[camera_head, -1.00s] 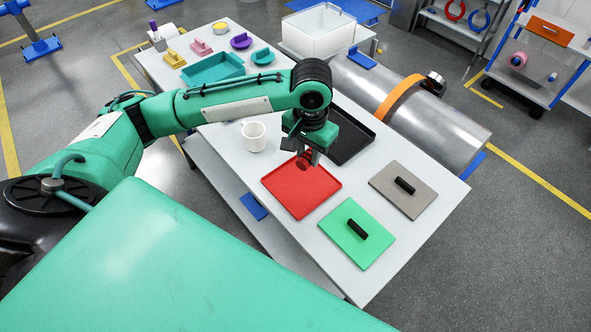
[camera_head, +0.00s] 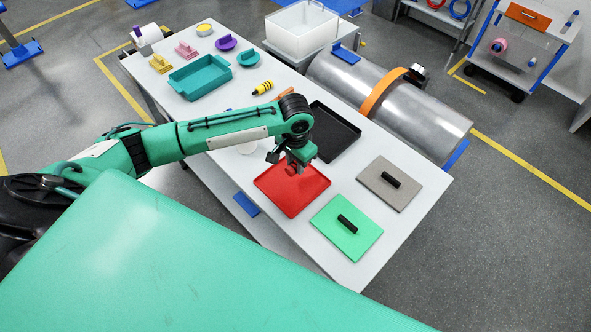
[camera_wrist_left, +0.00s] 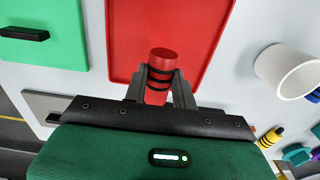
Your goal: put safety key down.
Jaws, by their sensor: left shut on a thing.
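My left gripper (camera_head: 290,167) is over the far part of the red tray (camera_head: 293,195). In the left wrist view its two fingers (camera_wrist_left: 160,92) are closed on a red cylinder with black bands (camera_wrist_left: 162,58), which I take to be the safety key. The red cylinder (camera_head: 291,170) also shows just below the fingers in the head view. The red tray (camera_wrist_left: 205,65) lies behind it in the wrist view. I cannot tell whether the cylinder touches the tray floor. My right gripper is not in view.
A green lidded plate (camera_head: 335,240) and a grey one (camera_head: 405,170) lie beside the tray. A black tray (camera_head: 335,145) is behind. A white mug (camera_wrist_left: 290,70) stands close by, mostly hidden by my arm in the head view. A yellow-black cylinder (camera_head: 263,87) lies farther back.

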